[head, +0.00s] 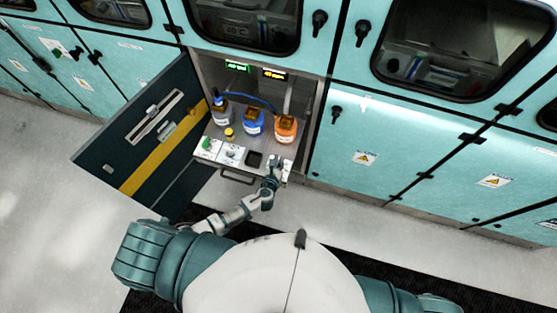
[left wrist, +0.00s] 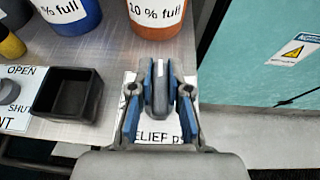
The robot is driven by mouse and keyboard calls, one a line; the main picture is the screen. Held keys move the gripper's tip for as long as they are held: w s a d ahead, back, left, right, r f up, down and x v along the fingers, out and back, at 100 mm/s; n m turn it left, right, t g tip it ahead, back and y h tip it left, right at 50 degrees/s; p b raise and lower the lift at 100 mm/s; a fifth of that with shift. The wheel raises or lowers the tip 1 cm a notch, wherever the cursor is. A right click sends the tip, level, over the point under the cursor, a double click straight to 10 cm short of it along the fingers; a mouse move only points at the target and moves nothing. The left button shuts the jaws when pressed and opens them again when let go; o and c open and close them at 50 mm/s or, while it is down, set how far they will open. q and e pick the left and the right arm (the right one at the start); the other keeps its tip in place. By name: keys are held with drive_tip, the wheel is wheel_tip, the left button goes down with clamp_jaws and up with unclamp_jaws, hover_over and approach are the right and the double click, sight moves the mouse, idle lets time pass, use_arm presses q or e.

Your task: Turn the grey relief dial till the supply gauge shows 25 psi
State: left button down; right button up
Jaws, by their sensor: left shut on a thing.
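The grey relief dial (left wrist: 159,84) stands on a white plate (left wrist: 148,132) whose label partly reads "RELIEF P" in the left wrist view. My left gripper (left wrist: 161,102) is shut on the dial, with a blue-padded finger on each side. In the head view my left gripper (head: 273,173) is at the right front of the pull-out shelf and largely hides the dial. A green-lit display (head: 238,67) and an amber-lit display (head: 273,74) hang at the back of the cabinet. Their digits are too small to read surely. My right gripper is out of view.
Blue (head: 252,121) and orange (head: 286,128) bottles stand behind the dial. A black square tray (left wrist: 69,95) lies left of it, beside other labelled controls (head: 230,154). The open dark door (head: 145,130) bounds the left side; a closed teal door (left wrist: 270,60) is on the right.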

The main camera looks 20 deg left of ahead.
use_arm(q)
drive_tip(key=n+g+y, duration=0.1)
drive_tip(key=n+y, duration=0.3)
drive_tip(key=y, duration=0.1)
drive_tip(key=shift+d+n, duration=0.15)
drive_tip(key=shift+n, duration=0.15)
drive_tip(key=shift+n+g+y+b, duration=0.55)
drive_tip(key=shift+n+g+y, duration=0.55)
drive_tip(key=shift+n+y, duration=0.7)
drive_tip(key=c, duration=1.1)
unclamp_jaws()
drive_tip(key=v, duration=1.2)
drive_tip(key=shift+w+d, duration=0.2)
drive_tip(key=shift+d, duration=0.15)
